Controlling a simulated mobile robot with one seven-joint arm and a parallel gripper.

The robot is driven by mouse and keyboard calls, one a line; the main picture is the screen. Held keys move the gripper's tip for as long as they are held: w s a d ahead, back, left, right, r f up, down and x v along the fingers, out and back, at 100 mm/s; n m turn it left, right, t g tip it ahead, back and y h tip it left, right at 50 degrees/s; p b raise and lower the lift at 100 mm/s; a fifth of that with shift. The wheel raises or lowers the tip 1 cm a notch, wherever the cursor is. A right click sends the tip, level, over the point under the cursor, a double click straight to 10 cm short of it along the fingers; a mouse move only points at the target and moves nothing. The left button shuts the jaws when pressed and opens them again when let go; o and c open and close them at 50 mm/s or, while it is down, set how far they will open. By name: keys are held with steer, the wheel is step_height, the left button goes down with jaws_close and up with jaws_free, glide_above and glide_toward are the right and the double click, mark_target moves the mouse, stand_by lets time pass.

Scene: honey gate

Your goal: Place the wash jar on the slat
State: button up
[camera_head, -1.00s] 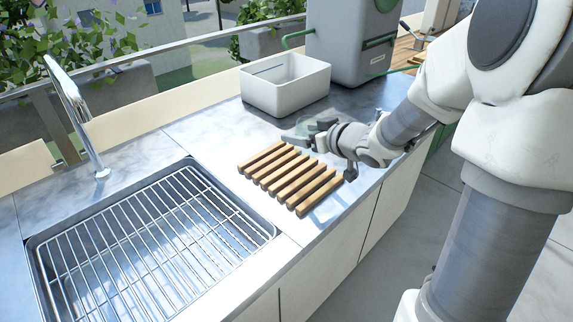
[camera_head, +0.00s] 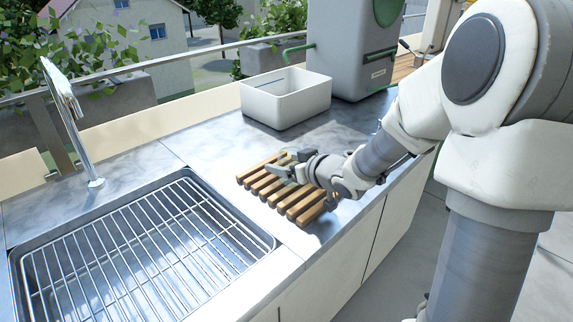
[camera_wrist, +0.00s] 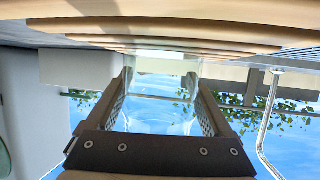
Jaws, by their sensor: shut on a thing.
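The wooden slat rack (camera_head: 303,203) lies flat on the steel counter, right of the sink. My gripper (camera_head: 284,169) is low over its far half, reaching in from the right. In the wrist view, which is upside down, my gripper (camera_wrist: 163,100) has its two fingers on either side of a clear glass jar (camera_wrist: 165,92), the wash jar, and is shut on it. The slat rack (camera_wrist: 180,18) fills the top of that view, close to the jar. In the head view the jar is hard to make out against the slats. I cannot tell whether it touches them.
A sink with a wire rack (camera_head: 140,250) and a tall tap (camera_head: 75,120) are at the left. A white open bin (camera_head: 286,98) stands behind the slats, and a grey tank (camera_head: 352,50) with green handles behind that. Bare counter (camera_head: 215,135) lies between.

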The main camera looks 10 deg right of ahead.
steer(key=shift+f, duration=0.2)
steer(key=o, duration=1.5)
steer(key=shift+o, duration=0.2)
steer(key=shift+r, duration=0.25)
steer(key=shift+s+d+r, duration=0.15)
steer(key=shift+s+r, duration=0.05)
steer(key=shift+s, duration=0.05)
steer(key=p+v, duration=0.4)
steer(key=v, duration=0.7)
steer(key=shift+s+d+p, duration=0.1)
steer(key=shift+s+p, duration=0.05)
steer(key=shift+p, duration=0.2)
